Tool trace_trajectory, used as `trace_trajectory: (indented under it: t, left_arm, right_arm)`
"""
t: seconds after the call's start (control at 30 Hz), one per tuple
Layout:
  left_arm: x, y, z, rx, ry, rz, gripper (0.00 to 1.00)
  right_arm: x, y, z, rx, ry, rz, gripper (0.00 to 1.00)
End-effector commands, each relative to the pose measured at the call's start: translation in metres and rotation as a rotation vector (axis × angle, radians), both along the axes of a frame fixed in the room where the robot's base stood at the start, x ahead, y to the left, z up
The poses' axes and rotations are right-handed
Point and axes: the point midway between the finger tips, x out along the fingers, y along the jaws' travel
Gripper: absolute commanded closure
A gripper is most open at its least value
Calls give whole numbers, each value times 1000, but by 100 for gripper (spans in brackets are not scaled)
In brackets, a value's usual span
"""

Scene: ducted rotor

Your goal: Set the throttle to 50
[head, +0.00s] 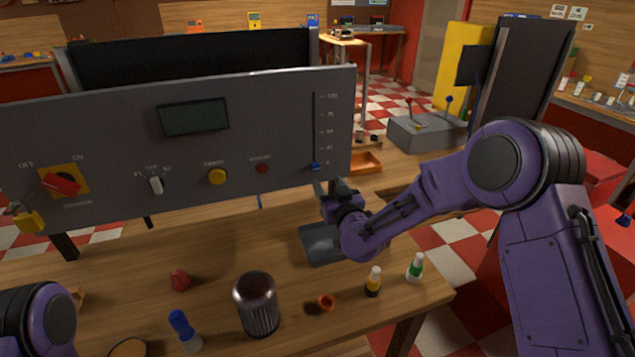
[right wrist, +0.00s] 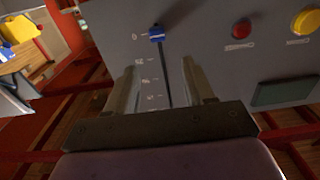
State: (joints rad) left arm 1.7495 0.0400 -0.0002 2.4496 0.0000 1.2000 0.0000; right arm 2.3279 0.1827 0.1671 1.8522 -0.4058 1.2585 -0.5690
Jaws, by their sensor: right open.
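The throttle is a vertical slot (head: 317,125) at the right end of the grey control panel (head: 130,130). Its small blue slider knob (head: 315,167) sits at the bottom of the slot, by the 0 mark; the scale rises to 100 at the top. In the right wrist view the blue knob (right wrist: 156,33) shows just beyond the fingertips, at the 0 end. My right gripper (head: 333,188) is just below the knob in the head view. In the right wrist view my open gripper (right wrist: 160,78) has its fingers on either side of the slot's line, with nothing between them. My left gripper is out of view.
The panel also carries a red switch (head: 62,184), a selector knob (head: 156,185), a yellow button (head: 217,176), a red button (head: 262,168) and a dark display (head: 194,117). A dark cylinder (head: 257,303) and small bottles (head: 373,281) stand on the wooden table below.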

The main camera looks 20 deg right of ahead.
Motion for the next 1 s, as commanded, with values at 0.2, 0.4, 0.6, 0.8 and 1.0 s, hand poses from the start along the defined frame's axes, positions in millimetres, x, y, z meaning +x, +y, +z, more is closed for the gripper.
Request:
trace_trajectory:
  t: [0.2,0.4,0.6,0.8,1.0]
  left_arm:
    - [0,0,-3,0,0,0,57]
    - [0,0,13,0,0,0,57]
    - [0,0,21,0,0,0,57]
    - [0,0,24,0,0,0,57]
    - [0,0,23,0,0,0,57]
  right_arm:
    - [14,0,-7,2,-2,-2,47]
    - [57,1,-6,1,-1,-2,47]
    - [92,2,-8,1,-1,-1,47]
    - [105,4,-10,1,0,0,47]
    - [106,4,-10,0,0,0,47]
